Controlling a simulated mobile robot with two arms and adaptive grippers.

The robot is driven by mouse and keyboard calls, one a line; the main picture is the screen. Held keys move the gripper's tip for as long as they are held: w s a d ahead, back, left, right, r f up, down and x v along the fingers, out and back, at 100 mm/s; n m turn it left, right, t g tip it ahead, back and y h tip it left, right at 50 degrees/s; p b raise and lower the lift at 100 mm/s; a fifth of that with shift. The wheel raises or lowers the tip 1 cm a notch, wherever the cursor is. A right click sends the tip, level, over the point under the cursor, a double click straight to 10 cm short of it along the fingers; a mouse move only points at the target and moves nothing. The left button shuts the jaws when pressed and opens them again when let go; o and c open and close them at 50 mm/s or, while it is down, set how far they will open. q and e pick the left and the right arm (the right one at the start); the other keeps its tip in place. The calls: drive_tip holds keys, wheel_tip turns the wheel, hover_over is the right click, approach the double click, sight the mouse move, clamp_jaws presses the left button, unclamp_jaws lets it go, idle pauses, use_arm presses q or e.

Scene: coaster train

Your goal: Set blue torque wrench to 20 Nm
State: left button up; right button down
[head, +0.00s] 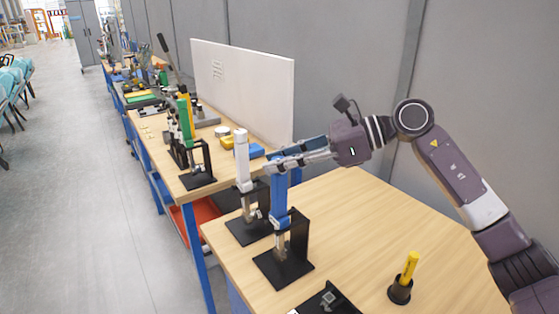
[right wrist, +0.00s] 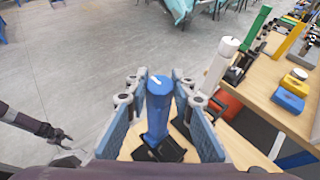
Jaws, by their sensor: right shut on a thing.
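The blue torque wrench (head: 279,200) stands upright in a black stand (head: 284,265) near the left edge of the front table. My right gripper (head: 270,166) reaches in from the right and is shut on the top of its handle. In the right wrist view the blue wrench (right wrist: 158,105) stands between the two blue-padded fingers (right wrist: 155,112), and a pale mark shows on its top. Its scale cannot be read. My left gripper (right wrist: 62,137) shows small at the left of the right wrist view, away from the wrench; its jaws are too small to judge.
A white torque wrench (head: 242,165) stands in its own black stand close to the left. A yellow-handled tool (head: 410,266) stands in a black holder at the front right. The table (head: 350,215) between is clear. A white panel (head: 245,85) rises behind the farther workbench.

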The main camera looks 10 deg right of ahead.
drive_tip(key=c, duration=1.6)
unclamp_jaws()
drive_tip(key=v, duration=1.2)
drive_tip(key=shift+f, duration=0.1)
